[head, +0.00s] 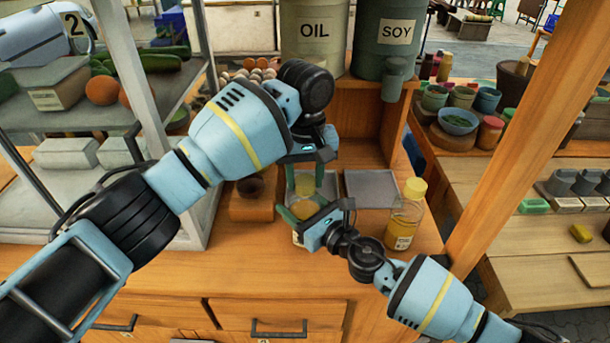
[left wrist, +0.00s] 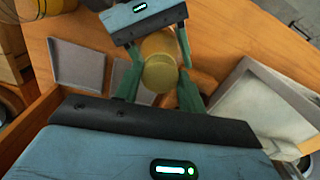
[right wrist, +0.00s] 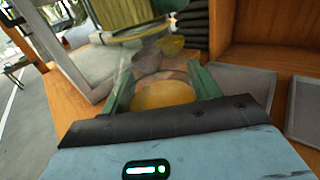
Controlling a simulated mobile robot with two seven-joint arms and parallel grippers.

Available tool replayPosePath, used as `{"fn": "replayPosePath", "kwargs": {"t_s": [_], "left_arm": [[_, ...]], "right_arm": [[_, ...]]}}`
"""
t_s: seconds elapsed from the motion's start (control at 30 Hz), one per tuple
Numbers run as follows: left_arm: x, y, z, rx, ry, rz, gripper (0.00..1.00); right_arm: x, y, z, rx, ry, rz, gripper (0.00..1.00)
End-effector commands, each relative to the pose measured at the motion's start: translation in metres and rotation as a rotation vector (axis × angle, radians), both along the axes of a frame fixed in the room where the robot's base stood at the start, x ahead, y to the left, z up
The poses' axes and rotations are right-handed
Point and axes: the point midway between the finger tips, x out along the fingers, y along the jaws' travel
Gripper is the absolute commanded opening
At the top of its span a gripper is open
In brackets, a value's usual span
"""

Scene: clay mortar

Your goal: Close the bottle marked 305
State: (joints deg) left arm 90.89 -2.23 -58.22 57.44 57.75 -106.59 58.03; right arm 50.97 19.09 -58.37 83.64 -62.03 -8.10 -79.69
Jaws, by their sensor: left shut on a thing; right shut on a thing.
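A clear bottle with yellow contents (head: 304,209) stands upright near the middle of the counter. My right gripper (head: 306,213) is shut around its body; the right wrist view shows the bottle (right wrist: 162,94) between the fingers. My left gripper (head: 308,184) is shut on a yellow cap (head: 304,181) directly above the bottle. The cap also shows in the left wrist view (left wrist: 159,72). I cannot tell whether cap and bottle mouth touch. The held bottle's label is mostly hidden and its number unreadable. A second bottle (head: 404,222), yellow-capped, stands to the right; its label is too small to read.
A shallow grey tray (head: 371,188) lies between the bottles, toward the back. A wooden block with a dark round hollow (head: 251,190) is at left. Large OIL (head: 313,40) and SOY (head: 393,42) containers stand behind. A metal shelf post rises at left, a wooden post at right.

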Motion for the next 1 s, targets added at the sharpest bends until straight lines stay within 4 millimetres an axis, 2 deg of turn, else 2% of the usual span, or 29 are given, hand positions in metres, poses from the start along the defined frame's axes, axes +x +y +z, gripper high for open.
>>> {"fn": "replayPosePath", "kwargs": {"t_s": [1.0], "left_arm": [[0.0001,0.0001,-0.0014,0.002,0.002,-1.600,0.13]], "right_arm": [[0.0000,-0.0006,-0.0011,-0.001,0.002,-0.001,0.00]]}}
